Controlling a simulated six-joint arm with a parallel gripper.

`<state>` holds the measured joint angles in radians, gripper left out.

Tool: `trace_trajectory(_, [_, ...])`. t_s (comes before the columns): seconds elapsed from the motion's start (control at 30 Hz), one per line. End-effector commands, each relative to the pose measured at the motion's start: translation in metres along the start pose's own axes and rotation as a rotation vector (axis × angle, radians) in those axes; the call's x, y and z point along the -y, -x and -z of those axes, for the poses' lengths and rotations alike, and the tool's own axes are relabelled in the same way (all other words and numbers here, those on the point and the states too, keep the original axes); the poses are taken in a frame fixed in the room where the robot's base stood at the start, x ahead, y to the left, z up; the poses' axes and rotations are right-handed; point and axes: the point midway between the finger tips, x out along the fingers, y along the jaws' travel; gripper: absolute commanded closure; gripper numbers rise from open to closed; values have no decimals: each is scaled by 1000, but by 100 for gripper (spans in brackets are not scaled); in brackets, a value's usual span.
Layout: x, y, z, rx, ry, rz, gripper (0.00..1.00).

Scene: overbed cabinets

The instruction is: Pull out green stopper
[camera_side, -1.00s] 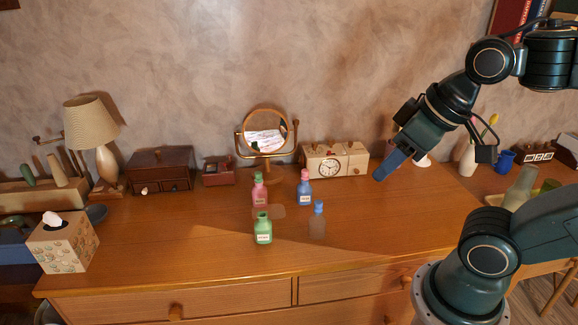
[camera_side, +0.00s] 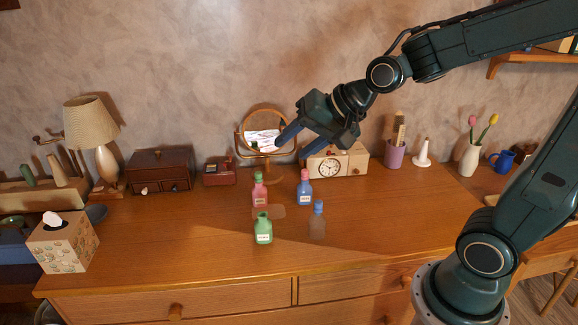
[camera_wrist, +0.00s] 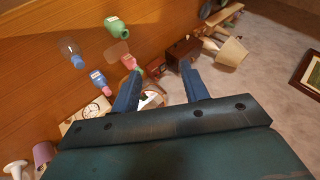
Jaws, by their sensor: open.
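The green stopper (camera_side: 258,176) sits in the neck of a pink bottle (camera_side: 259,194) on the wooden dresser top. In the wrist view the pink bottle (camera_wrist: 128,61) lies just left of the fingers, its top partly hard to make out. My gripper (camera_side: 291,149) is open and empty, above and to the right of the stopper in the side view, apart from it. Both blue fingers (camera_wrist: 160,69) show in the wrist view with a gap between them.
Close by stand a blue bottle (camera_side: 304,191) with a pink stopper, a green bottle (camera_side: 263,231) and a clear bottle (camera_side: 317,226) with a blue stopper. A round mirror (camera_side: 247,128) and a clock box (camera_side: 354,160) stand behind. The dresser front is clear.

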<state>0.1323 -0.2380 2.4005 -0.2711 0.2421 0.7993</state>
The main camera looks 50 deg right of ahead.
Motion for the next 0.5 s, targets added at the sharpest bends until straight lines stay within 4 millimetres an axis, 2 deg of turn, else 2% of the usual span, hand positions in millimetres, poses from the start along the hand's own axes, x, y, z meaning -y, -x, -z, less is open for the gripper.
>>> trace_trajectory(0.03, [3, -12, 5, 0, -68, 20, 55])
trace_trajectory(0.27, [16, -55, 29, -3, -400, 137, 55])
trace_trajectory(0.5, [18, -98, 55, 12, -774, 262, 55])
